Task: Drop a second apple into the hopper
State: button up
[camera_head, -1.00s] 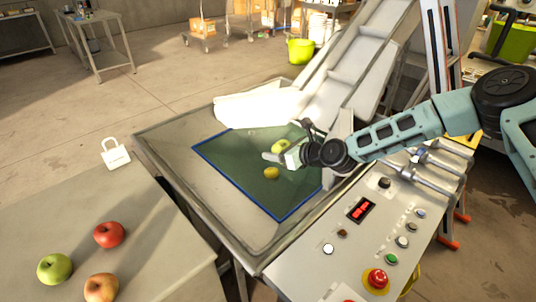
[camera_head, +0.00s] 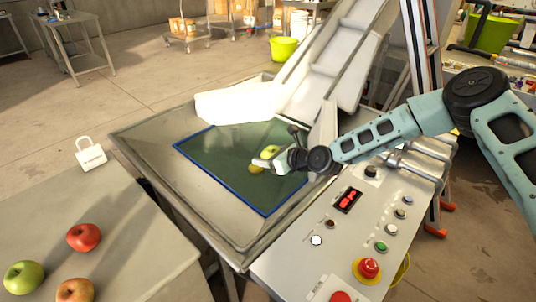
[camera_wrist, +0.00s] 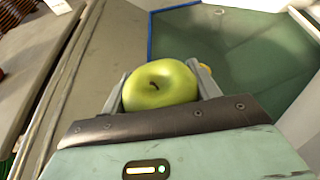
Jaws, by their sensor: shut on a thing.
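My gripper (camera_head: 268,157) is shut on a green apple (camera_wrist: 160,85), with a finger on each side of it in the wrist view. The held apple (camera_head: 270,151) also shows in the head view, over the hopper (camera_head: 165,175). The hopper is a wide grey metal basin with a dark green, blue-edged area (camera_head: 215,150) inside. A yellowish apple (camera_head: 255,168) shows in that area, partly covered by my gripper. A bit of it shows behind the right finger in the wrist view (camera_wrist: 206,68). The exact height of the held apple over the hopper floor is unclear.
A grey table (camera_head: 120,225) at lower left holds a red apple (camera_head: 84,237), a green apple (camera_head: 24,278) and a reddish-yellow apple (camera_head: 76,291). A control panel (camera_head: 335,225) borders the hopper's right side. A sloped conveyor (camera_head: 335,60) rises behind it.

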jog(key=o, duration=1.1)
jog(key=shift+o, duration=0.2)
jog(key=b+v, duration=0.1)
jog(key=v, duration=1.6)
jog(key=shift+s, duration=0.25)
jog(key=shift+r, duration=0.1)
jog(key=s+a+n+g+h, duration=0.45)
jog(key=s+n+g, duration=0.25)
jog(key=s+n, duration=0.8)
jog(key=s+d+r+n+g+h, duration=0.1)
jog(key=s+d+r+n+h, duration=0.1)
jog(key=s+r+n, duration=0.4)
jog(key=s+d+r+n+h, duration=0.2)
jog(key=s+r+n, duration=0.4)
jog(key=s+n, duration=0.6)
jog(key=shift+n+g+h+p, duration=0.35)
jog(key=shift+n+g+h, duration=0.05)
jog(key=shift+h, duration=0.15)
